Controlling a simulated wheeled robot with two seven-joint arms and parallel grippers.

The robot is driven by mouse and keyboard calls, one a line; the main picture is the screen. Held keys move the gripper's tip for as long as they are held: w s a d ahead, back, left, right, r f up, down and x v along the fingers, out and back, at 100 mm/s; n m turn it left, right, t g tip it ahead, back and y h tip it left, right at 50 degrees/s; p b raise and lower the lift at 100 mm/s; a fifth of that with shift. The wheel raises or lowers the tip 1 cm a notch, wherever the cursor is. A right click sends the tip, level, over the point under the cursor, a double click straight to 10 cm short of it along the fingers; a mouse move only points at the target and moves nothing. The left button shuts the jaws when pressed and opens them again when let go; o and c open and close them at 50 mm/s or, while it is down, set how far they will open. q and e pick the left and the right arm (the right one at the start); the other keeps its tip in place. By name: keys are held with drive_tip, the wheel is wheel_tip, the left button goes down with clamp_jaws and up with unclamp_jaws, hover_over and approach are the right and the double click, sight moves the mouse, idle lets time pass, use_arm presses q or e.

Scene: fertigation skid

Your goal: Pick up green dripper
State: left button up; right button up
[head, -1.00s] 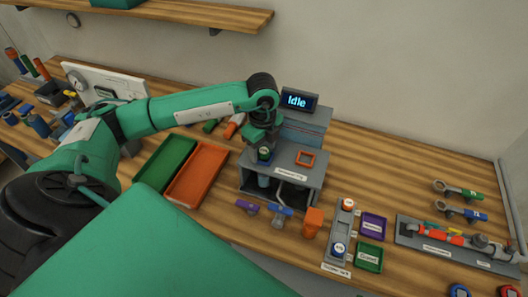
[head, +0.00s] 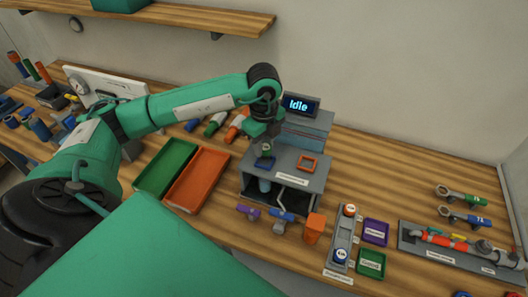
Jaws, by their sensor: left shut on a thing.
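My left gripper (head: 265,142) is above the grey bench station (head: 312,177), just over a blue square frame (head: 264,163) on its top. It is shut on the green dripper (head: 266,150), a small piece with a pale top, mostly hidden between the fingers. The dripper appears to be held a little above the blue frame. My right gripper is not in view.
An orange square frame (head: 308,162) sits beside the blue one. Green (head: 166,168) and orange (head: 197,178) trays lie left. Purple (head: 376,231) and green (head: 371,263) bins stand right.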

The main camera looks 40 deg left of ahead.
sight(264, 146)
use_arm(q)
wheel_tip(264, 146, up, 8)
drive_tip(key=shift+f+b, duration=0.1)
drive_tip(key=shift+b, duration=0.95)
wheel_tip(264, 146, up, 9)
